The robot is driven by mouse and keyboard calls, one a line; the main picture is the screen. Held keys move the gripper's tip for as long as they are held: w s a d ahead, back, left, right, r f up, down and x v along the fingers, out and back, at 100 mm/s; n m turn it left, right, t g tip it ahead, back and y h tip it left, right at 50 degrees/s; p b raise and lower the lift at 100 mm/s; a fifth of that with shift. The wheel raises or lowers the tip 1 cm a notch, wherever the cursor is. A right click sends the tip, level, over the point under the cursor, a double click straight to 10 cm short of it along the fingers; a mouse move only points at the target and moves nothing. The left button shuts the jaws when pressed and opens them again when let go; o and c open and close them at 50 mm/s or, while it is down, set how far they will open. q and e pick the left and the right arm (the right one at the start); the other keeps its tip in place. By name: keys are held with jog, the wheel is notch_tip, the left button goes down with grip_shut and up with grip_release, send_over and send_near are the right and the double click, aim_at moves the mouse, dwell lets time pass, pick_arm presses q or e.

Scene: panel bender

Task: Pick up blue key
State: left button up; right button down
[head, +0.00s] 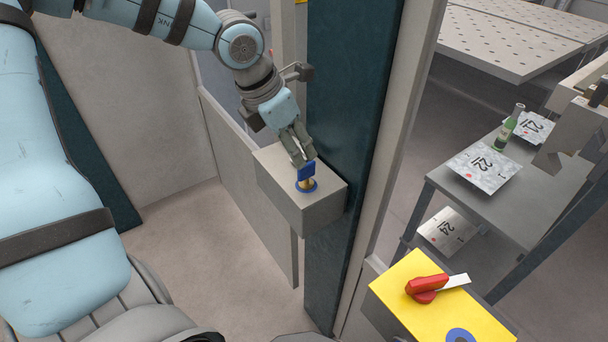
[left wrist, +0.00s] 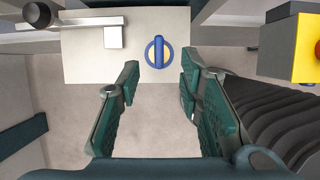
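The blue key (head: 306,171) stands upright in a brass-coloured lock with a blue ring on top of a grey box (head: 319,209). In the left wrist view the key (left wrist: 158,50) shows as a narrow blue bar across its ring, on the pale box face (left wrist: 82,65). My left gripper (head: 298,155) is at the key in the head view and partly overlaps it. In the left wrist view my left gripper (left wrist: 160,80) is open, with nothing between its green-padded fingers. The key is ahead, lined up between the fingertips. My right gripper is not in view.
The grey box is fixed to a dark teal post (head: 349,110). A yellow-topped box (head: 405,290) with a red rotary switch (head: 426,285) is at lower right. A grey cart (head: 500,202) holds a green bottle (head: 509,130) and numbered sheets. A grey handle (left wrist: 95,25) sits beside the key.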

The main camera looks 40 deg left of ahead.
aim_at(306, 180)
pick_arm(q)
jog(key=x, duration=0.5)
jog(key=shift+w+d+f, duration=0.1)
jog(key=shift+f, duration=0.5)
grip_shut()
